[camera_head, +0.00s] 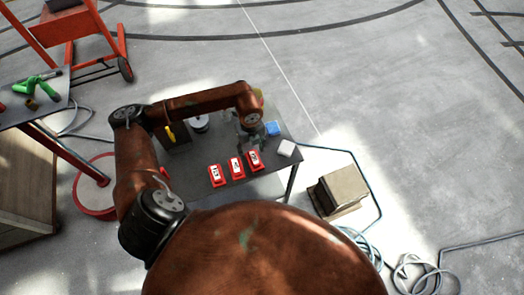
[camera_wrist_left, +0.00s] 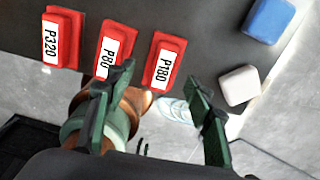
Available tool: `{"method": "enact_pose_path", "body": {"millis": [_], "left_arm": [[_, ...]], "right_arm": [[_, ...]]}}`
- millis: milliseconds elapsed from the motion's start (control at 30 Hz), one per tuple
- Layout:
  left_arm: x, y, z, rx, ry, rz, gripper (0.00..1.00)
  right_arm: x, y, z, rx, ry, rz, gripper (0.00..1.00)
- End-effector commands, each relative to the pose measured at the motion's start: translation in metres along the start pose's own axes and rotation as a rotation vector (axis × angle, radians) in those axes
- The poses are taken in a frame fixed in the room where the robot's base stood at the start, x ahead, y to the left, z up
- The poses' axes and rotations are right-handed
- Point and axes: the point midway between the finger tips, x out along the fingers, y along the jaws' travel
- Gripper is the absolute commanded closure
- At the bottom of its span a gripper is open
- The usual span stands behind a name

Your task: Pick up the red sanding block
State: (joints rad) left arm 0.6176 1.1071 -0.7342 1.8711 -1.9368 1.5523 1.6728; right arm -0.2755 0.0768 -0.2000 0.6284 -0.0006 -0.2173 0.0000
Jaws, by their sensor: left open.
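Three red sanding blocks with white labels lie in a row on the dark table (camera_head: 200,150). In the left wrist view they read P320 (camera_wrist_left: 62,38), P80 (camera_wrist_left: 101,68) and P180 (camera_wrist_left: 163,60), left to right. They also show in the head view as left (camera_head: 215,175), middle (camera_head: 236,168) and right (camera_head: 254,160) blocks. My left gripper (camera_head: 250,143) is open and empty above the table, just beyond the right block. In the left wrist view its fingers (camera_wrist_left: 160,80) stand apart, with the P180 block between and beyond the tips. The right gripper is not seen.
A blue block (camera_head: 272,128) and a white block (camera_head: 287,149) lie at the table's right side. A yellow-handled tool (camera_head: 170,133) and a round metal-topped item (camera_head: 200,123) are at the back. A brown box (camera_head: 342,188) and hoses lie on the floor to the right.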

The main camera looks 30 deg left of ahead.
Motion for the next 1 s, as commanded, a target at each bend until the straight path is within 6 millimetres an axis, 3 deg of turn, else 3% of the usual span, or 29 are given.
{"method": "enact_pose_path", "body": {"millis": [433, 700, 900, 1000], "left_arm": [[0.041, -0.014, -0.008, 0.025, 0.003, 0.000, 0.51], [0.076, -0.015, -0.009, 0.023, 0.003, -0.001, 0.51], [0.077, -0.014, -0.008, 0.022, 0.002, -0.001, 0.51], [0.077, -0.014, -0.008, 0.022, 0.002, -0.001, 0.58]], "right_arm": [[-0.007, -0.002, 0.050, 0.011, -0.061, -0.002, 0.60], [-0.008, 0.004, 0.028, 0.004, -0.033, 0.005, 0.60], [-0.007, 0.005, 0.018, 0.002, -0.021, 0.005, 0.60], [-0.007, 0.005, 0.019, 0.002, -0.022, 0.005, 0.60]]}}
